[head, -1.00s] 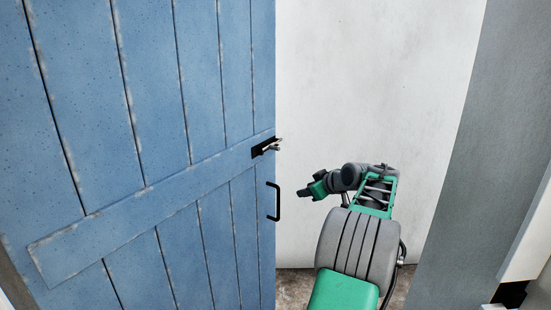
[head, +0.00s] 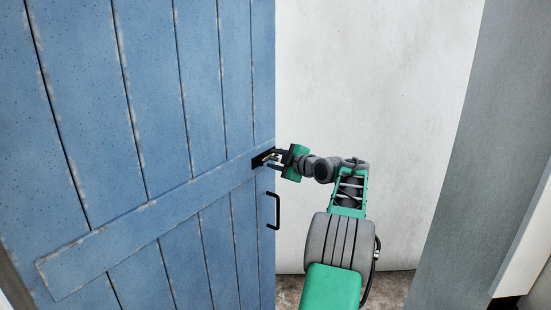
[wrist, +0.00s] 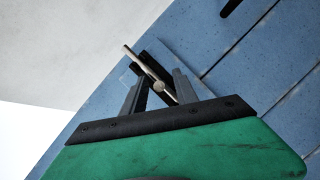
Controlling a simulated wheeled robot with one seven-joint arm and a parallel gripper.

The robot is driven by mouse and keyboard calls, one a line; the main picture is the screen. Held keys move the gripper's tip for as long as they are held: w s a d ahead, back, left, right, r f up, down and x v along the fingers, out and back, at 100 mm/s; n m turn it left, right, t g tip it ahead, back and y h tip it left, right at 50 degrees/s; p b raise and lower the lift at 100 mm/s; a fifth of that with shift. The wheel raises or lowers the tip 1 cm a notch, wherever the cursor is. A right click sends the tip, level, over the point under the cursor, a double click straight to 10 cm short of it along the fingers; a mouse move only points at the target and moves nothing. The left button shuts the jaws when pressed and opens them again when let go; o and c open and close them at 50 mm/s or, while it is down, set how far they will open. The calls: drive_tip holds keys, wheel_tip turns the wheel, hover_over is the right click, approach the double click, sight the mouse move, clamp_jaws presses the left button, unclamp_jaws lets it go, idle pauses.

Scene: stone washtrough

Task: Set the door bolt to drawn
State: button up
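The blue plank door (head: 150,110) fills the left of the head view. Its bolt (head: 266,157) sits on a black plate near the door's free edge, partly hidden by my gripper. In the wrist view the bolt (wrist: 141,64) is a pale metal rod with a round knob, and its far end sticks out past the black plate. My gripper (head: 272,159) is at the bolt. In the wrist view its fingers (wrist: 159,78) stand apart, one on each side of the knob, with gaps showing. I cannot tell whether either finger touches it.
A black pull handle (head: 275,211) is on the door just below the bolt. A white wall (head: 375,90) stands behind the door edge and my arm. A grey upright panel (head: 455,170) stands at the right. A strip of brown floor (head: 290,290) shows below.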

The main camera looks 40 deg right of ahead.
drive_tip(key=shift+c, duration=0.4)
clamp_jaws()
drive_tip(key=shift+f, duration=0.1)
idle(0.8)
